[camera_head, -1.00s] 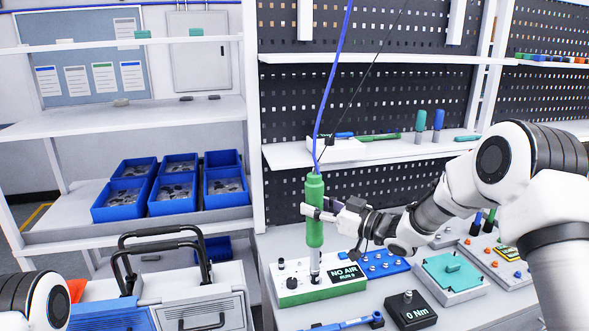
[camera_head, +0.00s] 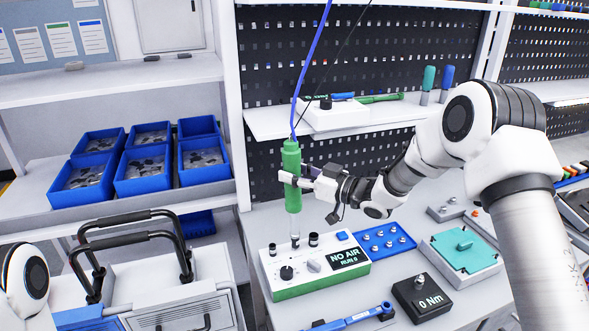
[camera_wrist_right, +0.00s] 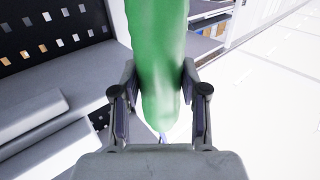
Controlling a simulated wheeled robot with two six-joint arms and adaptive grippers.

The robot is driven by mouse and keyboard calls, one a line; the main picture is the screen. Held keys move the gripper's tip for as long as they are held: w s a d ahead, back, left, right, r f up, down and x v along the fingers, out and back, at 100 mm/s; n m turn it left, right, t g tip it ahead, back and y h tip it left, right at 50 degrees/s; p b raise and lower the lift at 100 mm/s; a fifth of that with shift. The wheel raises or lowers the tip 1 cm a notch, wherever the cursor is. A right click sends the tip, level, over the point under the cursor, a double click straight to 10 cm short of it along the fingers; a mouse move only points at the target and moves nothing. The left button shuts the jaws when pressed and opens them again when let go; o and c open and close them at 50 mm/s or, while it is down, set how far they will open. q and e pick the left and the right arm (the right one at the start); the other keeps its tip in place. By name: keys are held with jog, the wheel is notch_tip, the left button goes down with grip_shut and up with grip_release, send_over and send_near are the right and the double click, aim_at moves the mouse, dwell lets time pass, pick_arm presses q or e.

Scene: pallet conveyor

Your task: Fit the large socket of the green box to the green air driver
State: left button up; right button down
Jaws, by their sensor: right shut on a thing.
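The green air driver (camera_head: 292,196) hangs upright from a blue hose. My right gripper (camera_head: 289,178) is shut around its body; the right wrist view shows the green body (camera_wrist_right: 158,60) between both fingers. The driver's silver tip (camera_head: 295,241) points down at the rear of the green box (camera_head: 322,283), between two dark upright pieces, one left (camera_head: 272,249) and one right (camera_head: 313,240). I cannot tell whether the tip touches anything or carries a socket, nor which piece is the large socket. My left gripper is out of view.
A blue tray (camera_head: 402,238) of small parts, a teal-topped block (camera_head: 465,262), a black "0 Nm" unit (camera_head: 420,303) and a blue wrench (camera_head: 350,319) surround the box. A shelf (camera_head: 265,124) stands behind the driver. Blue bins (camera_head: 206,176) are at left.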

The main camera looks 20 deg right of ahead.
jog(key=shift+w+f, duration=0.1)
jog(key=shift+f, duration=0.15)
jog(key=shift+s+a+r, duration=0.15)
jog(key=shift+s+r, duration=0.4)
jog(key=shift+s, duration=0.15)
jog(key=shift+w+f, duration=0.25)
jog(key=shift+f, duration=0.05)
jog(key=shift+w+f+b, duration=0.1)
jog(key=shift+w+b, duration=0.1)
jog(key=shift+b, duration=0.4)
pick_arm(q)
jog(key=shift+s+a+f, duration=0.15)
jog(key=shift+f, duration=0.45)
pick_arm(e)
jog(key=shift+s+r, duration=0.25)
jog(key=shift+r, duration=0.05)
jog(key=shift+d+f, duration=0.1)
jog(key=shift+d, duration=0.1)
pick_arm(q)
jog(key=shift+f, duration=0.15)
pick_arm(e)
jog(key=shift+f, duration=0.15)
